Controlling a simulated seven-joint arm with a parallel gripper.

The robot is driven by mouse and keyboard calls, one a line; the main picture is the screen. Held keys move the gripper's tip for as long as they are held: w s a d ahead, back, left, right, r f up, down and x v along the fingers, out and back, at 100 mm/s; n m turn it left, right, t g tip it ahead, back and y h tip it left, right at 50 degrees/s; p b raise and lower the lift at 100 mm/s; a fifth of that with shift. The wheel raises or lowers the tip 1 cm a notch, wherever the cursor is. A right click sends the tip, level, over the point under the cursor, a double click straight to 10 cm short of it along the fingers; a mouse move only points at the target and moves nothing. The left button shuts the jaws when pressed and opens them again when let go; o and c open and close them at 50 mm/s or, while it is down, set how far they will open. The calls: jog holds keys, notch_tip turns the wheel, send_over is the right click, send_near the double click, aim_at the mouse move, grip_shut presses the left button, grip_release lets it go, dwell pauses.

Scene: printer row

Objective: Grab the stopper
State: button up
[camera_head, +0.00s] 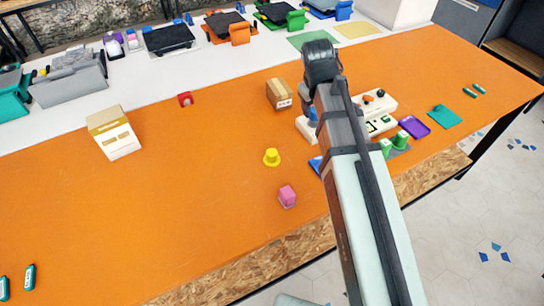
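A small yellow piece (272,158) with a round, wider base and a narrower top stands upright on the orange table; it looks like the stopper. Nothing touches it. My arm reaches in from the bottom right and passes to the right of the yellow piece. My gripper cannot be made out; the arm itself hides the area behind it.
A pink block (287,196) stands just in front of the yellow piece. Green pieces (400,140) and a purple tray (414,127) are right of my arm.

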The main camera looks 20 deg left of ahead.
aim_at(272, 152)
jog(key=s+a+n+g+y, duration=0.2)
jog(key=s+a+g, duration=0.1)
jog(key=s+a, duration=0.7)
jog(key=shift+s+d+f, duration=0.1)
jog(key=shift+s+f, duration=0.05)
jog(key=shift+f, duration=1.1)
jog(key=shift+s+a+f, duration=0.1)
jog(key=shift+s+f, duration=0.1)
jog(key=shift+f, duration=1.1)
jog(key=shift+s+d+f, duration=0.1)
jog(key=shift+s+f, duration=0.05)
jog(key=shift+f, duration=1.1)
jog(key=shift+f, duration=0.1)
jog(key=shift+s+a+f, duration=0.1)
jog(key=shift+f, duration=1.15)
jog(key=shift+a+f, duration=0.1)
jog(key=shift+f, duration=1.15)
jog(key=c, duration=1.1)
jog(key=shift+c, duration=0.2)
